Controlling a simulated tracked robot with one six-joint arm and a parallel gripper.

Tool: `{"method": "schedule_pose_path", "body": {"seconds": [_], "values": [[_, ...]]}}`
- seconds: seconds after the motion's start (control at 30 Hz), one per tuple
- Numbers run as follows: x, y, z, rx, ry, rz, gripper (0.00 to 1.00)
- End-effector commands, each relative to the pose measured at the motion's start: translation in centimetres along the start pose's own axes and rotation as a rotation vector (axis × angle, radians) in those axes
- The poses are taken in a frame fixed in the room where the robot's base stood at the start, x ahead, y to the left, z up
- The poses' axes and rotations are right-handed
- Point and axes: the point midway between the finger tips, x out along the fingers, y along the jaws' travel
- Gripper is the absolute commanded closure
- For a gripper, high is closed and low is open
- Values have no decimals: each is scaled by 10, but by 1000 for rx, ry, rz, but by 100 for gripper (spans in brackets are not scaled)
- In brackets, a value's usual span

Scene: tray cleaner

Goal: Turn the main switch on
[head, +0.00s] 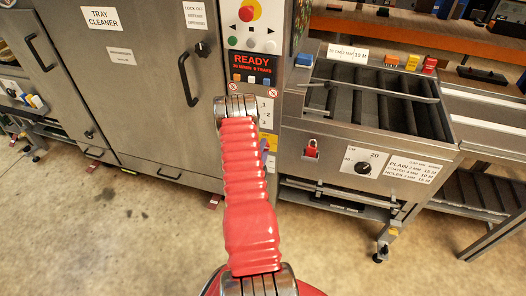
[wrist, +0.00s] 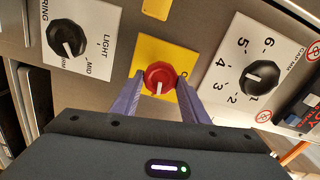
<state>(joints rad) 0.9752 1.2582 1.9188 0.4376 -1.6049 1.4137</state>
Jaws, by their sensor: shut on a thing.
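The main switch (wrist: 159,76) is a red round knob on a yellow plate (wrist: 146,46), seen in the wrist view. A white mark shows on the knob's lower side. Lettering on the plate is mostly hidden by a finger. My gripper (wrist: 160,81) has its two purple fingers on either side of the knob and is shut on it. In the head view, part of the yellow plate (head: 271,138) shows beside my red arm, which hides the knob and most of the gripper.
A black LIGHT–MID dial (wrist: 67,38) and a numbered black dial (wrist: 261,77) flank the switch. The display (head: 256,65) reads READY. A red push button (head: 250,10) sits above it. The floor (head: 110,235) is clear.

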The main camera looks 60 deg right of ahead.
Motion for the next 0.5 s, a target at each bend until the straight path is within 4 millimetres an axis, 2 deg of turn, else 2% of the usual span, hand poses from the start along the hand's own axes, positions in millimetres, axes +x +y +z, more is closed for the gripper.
{"method": "schedule_pose_path", "body": {"seconds": [0.03,0.23,0.5], "values": [[0,2,-5,31,11,6,82],[0,4,-5,135,11,6,82],[0,4,-4,186,10,7,82]]}}
